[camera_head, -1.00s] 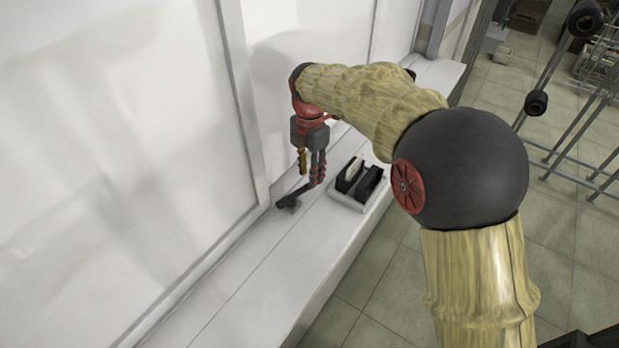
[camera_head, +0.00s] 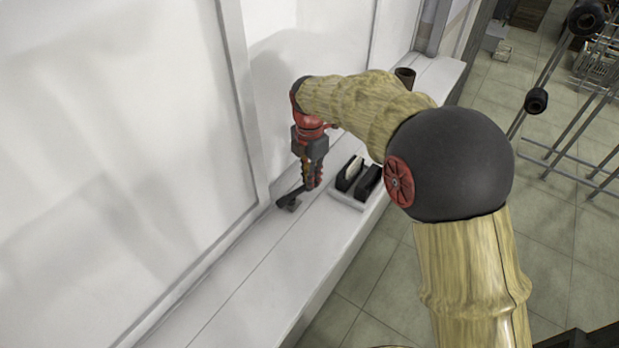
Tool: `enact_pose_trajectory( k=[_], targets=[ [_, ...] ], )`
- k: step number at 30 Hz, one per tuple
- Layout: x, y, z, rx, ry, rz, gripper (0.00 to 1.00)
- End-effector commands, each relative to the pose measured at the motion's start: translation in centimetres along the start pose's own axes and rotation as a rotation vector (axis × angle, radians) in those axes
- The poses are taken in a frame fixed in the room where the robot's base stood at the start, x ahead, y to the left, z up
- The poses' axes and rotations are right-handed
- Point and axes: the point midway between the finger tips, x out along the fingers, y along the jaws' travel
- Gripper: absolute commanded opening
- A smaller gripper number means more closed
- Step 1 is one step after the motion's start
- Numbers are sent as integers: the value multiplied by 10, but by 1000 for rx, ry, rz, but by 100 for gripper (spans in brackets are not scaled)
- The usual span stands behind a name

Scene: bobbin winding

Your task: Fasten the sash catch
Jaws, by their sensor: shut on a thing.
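The sash catch (camera_head: 289,201) is a small dark piece on the white sill beside the foot of the window frame. Its dark lever runs from the catch body up and to the right, to my fingertips. My gripper (camera_head: 312,184) points down over the sill, just right of the catch body, with its red and dark fingers close together. It is shut on the end of the lever, which the fingers partly hide. Whether the catch is engaged is too small to tell.
A small tray (camera_head: 347,199) with black upright holders and a pale item stands close to the right of my gripper. A dark cup (camera_head: 405,76) stands farther back on the sill (camera_head: 262,262). The sill's near left part is clear. A metal rack (camera_head: 570,125) stands at the right.

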Motion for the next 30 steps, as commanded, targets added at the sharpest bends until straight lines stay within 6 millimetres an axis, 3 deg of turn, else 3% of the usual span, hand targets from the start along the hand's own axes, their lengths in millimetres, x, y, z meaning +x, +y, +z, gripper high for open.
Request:
enact_pose_trajectory(
  k=[4,30],
  targets=[
    [0,0,0,0,0,1,0],
    [-1,-2,0,39,-1,2,0]
  ],
)
